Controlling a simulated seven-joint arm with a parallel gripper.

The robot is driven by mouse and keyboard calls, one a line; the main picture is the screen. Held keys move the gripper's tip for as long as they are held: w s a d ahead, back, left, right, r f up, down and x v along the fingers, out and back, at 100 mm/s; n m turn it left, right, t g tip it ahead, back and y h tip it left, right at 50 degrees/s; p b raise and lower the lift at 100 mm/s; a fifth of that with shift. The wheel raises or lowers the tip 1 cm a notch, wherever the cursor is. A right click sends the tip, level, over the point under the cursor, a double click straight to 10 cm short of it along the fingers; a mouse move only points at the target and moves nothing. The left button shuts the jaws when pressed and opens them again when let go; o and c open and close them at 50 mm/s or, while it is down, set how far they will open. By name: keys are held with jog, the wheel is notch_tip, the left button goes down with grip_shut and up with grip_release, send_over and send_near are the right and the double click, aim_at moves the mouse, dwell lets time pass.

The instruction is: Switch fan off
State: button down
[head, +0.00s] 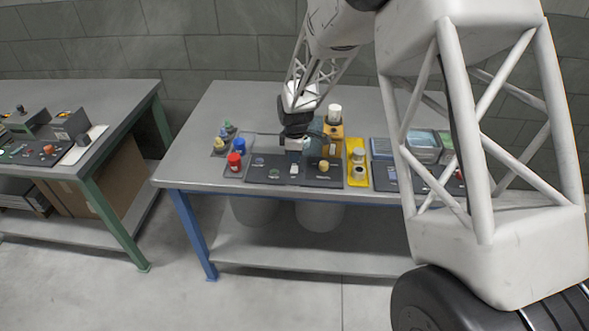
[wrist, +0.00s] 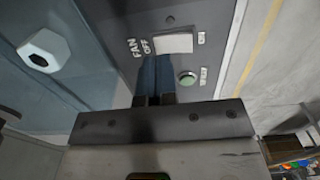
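In the wrist view, a dark grey panel (wrist: 205,15) carries the letters "FAN OFF" beside a white rectangular switch (wrist: 173,43). A round green button (wrist: 187,78) sits below the switch on the same panel. My gripper (wrist: 154,62) has its two dark fingers side by side with no visible gap, and nothing shows between them. Its tips appear just below the lettering and the switch; I cannot tell whether they touch the panel. In the head view, my gripper (head: 294,155) points down over the panels on the blue-legged table.
The table (head: 235,105) holds red (head: 234,161) and blue (head: 239,146) knobs at the left and a yellow panel (head: 358,172) at the right. A white hexagonal knob (wrist: 43,50) is left in the wrist view. A second bench (head: 110,110) stands left.

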jog(key=shift+r, duration=2.2)
jog(key=shift+r, duration=0.1)
jog(key=s+d+r+m+t, duration=0.1)
jog(key=s+d+r+m, duration=0.8)
jog(key=s+d+r, duration=0.9)
jog(key=s+d+r+m, duration=0.2)
jog(key=s+d+m, duration=0.2)
jog(key=s, duration=0.8)
jog(key=s+d+r+m+t, duration=0.1)
jog(key=s+d+m, duration=0.3)
jog(key=s, duration=0.9)
jog(key=shift+r+m+t, duration=0.3)
jog(key=shift+r+m, duration=0.3)
jog(key=shift+r, duration=0.1)
